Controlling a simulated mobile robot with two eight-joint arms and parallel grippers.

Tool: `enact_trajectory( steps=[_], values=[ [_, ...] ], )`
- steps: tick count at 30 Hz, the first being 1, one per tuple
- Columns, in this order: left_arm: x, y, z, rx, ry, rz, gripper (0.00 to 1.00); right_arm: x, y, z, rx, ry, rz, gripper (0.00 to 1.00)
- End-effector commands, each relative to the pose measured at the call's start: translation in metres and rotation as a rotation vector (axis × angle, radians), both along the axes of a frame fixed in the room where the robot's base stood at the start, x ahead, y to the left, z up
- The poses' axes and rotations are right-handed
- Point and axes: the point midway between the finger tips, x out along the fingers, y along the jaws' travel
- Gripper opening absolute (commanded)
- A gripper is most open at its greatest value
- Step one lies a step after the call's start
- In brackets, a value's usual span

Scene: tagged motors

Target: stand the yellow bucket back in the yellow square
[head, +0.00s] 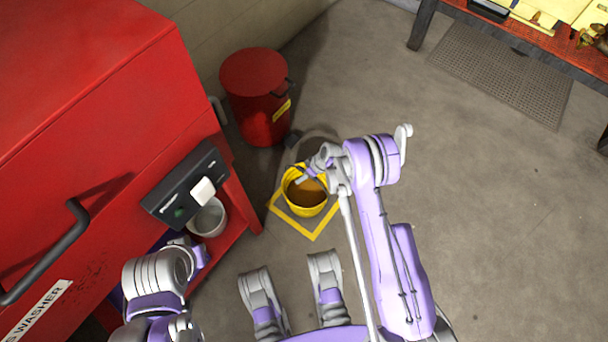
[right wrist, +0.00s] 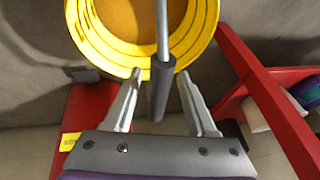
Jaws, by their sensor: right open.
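The yellow bucket (head: 306,210) stands upright on the floor inside the yellow square (head: 289,223), with an orange-brown inside. Part of the square is hidden behind the bucket and my right arm. My right gripper (head: 310,172) is at the bucket's upper right rim. In the right wrist view the bucket (right wrist: 88,38) is at the top. Its handle with a dark grip (right wrist: 160,90) runs between the fingers of my right gripper (right wrist: 159,76), which are open with gaps on both sides. My left arm is at the lower left; its fingers do not show.
A red washer cabinet (head: 90,110) fills the left, with a pale bucket (head: 207,218) at its lower side. A red lidded can (head: 257,105) stands behind the yellow square. A table (head: 520,35) and a floor grate (head: 500,75) are at the upper right. The floor on the right is clear.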

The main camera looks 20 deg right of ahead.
Motion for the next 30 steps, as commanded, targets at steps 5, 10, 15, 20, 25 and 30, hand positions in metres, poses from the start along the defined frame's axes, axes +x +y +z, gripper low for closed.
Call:
enact_trajectory(
  steps=[5, 10, 15, 20, 25, 30],
  values=[
    [-0.001, 0.0, 0.007, 0.0, -0.001, 0.0, 0.0, -0.005, -0.01, 0.026, 0.0, -0.001, -0.002, 0.57],
    [-0.003, 0.0, 0.016, 0.0, -0.003, 0.0, 0.0, -0.012, -0.023, 0.059, 0.001, 0.0, -0.002, 0.57],
    [-0.004, 0.0, 0.023, 0.0, -0.004, 0.0, 0.0, -0.017, -0.034, 0.084, 0.002, -0.001, -0.002, 0.57],
    [-0.004, 0.0, 0.026, 0.0, -0.005, 0.0, 0.0, -0.019, -0.038, 0.096, 0.001, -0.001, -0.001, 0.57],
    [-0.004, 0.0, 0.026, 0.0, -0.005, 0.0, 0.0, -0.02, -0.039, 0.098, 0.002, -0.001, -0.001, 0.57],
    [-0.004, 0.0, 0.025, 0.0, -0.005, 0.0, 0.0, -0.02, -0.039, 0.103, 0.0, 0.001, -0.006, 0.57]
  ],
)
